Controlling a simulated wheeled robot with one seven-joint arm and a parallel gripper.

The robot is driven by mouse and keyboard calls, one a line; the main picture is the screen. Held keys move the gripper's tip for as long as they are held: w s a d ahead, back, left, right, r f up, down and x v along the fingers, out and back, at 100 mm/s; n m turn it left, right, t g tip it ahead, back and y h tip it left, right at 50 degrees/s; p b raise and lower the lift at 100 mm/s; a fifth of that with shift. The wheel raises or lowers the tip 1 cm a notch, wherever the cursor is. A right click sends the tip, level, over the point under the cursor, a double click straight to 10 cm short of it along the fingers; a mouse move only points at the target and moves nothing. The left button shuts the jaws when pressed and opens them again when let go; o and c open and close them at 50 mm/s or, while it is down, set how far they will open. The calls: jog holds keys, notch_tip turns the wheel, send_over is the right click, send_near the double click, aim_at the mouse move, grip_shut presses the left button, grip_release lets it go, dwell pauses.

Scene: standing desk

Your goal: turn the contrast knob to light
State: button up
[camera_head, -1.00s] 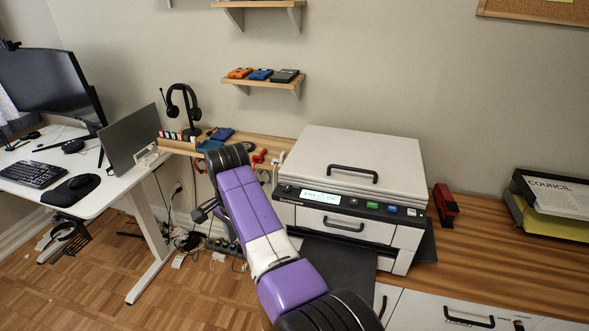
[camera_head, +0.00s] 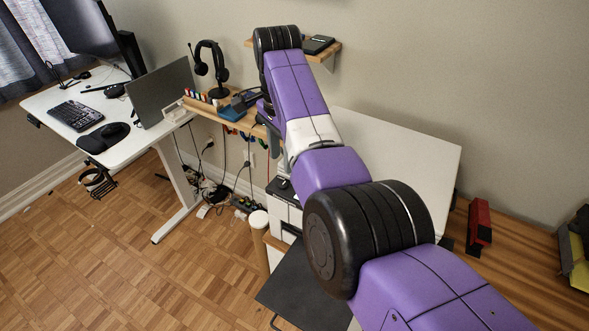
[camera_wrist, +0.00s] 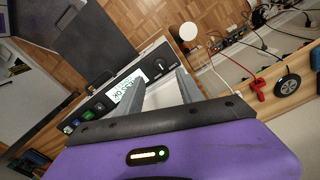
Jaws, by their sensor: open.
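The printer's front panel (camera_wrist: 100,104) runs diagonally through the wrist view, with a lit display (camera_wrist: 128,86). A dark round knob (camera_wrist: 160,66) sits at the panel's end beyond the display; its setting is too small to read. My gripper (camera_wrist: 160,79) is open and empty, its two grey fingers pointing toward the knob end of the panel. The knob appears just ahead of and between the fingertips; I cannot tell whether they touch it. In the head view my arm covers most of the printer (camera_head: 400,150) and its panel, and the gripper is mostly hidden.
A dark tray (camera_head: 305,290) juts out in front of the printer. A white-topped round post (camera_head: 259,220) stands beside it. A headset stand (camera_head: 210,70) is on the wooden desk at left, a red stapler (camera_head: 479,223) at right. Cables hang below the desk.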

aim_at(283, 184)
notch_tip(283, 184, down, 8)
jog(key=shift+r+p, duration=0.25)
jog(key=shift+p, duration=0.25)
grip_shut()
